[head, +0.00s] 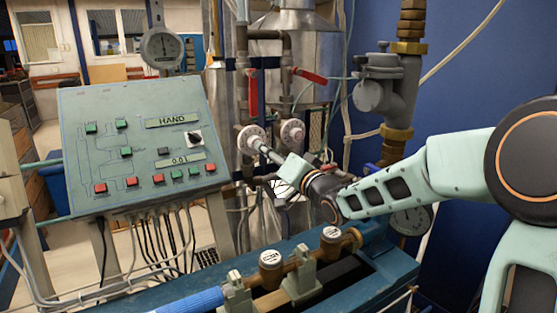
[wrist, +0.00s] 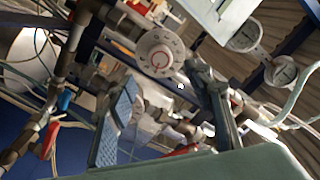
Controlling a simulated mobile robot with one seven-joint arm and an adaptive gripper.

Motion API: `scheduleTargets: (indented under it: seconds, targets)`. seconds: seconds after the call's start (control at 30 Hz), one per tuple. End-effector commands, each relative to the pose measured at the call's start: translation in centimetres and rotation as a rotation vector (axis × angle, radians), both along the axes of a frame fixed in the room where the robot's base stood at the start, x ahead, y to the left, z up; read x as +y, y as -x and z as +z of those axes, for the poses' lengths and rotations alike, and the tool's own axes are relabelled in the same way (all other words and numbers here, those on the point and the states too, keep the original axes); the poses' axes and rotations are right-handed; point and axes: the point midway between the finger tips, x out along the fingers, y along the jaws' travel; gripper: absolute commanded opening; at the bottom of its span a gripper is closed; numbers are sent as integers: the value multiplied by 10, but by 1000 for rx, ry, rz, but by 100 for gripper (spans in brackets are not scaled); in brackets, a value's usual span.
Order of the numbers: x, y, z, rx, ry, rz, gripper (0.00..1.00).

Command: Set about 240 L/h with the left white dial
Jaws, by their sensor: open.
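The left white dial (head: 251,138) is a round knob on the pipework just right of the control panel. In the wrist view the left white dial (wrist: 160,52) has a red ring and small marks on its face, too blurred to read. My gripper (head: 266,152) reaches from the right, with its fingertips close in front of the left dial. In the wrist view my gripper (wrist: 165,82) is open and empty, and the dial shows beyond its fingertips. I cannot tell whether a finger touches it. The right white dial (head: 292,132) is beside it and partly hidden by a finger in the wrist view.
The control panel (head: 138,145) carries coloured buttons, a HAND display and a lower display (head: 181,163) that seems to read 0.0. A grey pipe fitting (head: 385,90) stands right. A blue bench (head: 335,285) with brass parts lies below.

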Motion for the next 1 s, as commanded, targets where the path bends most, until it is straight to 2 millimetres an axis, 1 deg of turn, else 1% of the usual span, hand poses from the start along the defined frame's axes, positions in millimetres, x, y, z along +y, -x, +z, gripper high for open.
scheduleTargets:
  seconds: [0.03, 0.1, 0.3, 0.67, 0.73, 0.77, 0.87, 0.97, 1.0]
  targets:
    - [-5, 7, 0, -1, 3, -2, 47]
    - [-10, 15, 0, -1, 2, -1, 47]
    - [-18, 28, 0, -1, 1, 0, 47]
    - [-19, 30, 0, 1, 0, 1, 47]
    - [-21, 29, -4, 8, 14, -6, 47]
    - [-23, 28, -7, 15, 27, -12, 47]
    - [-38, 25, -30, 63, 117, -54, 47]
    - [-68, 24, -65, 149, 264, -122, 47]
    - [-85, 26, -79, 192, 330, -154, 47]
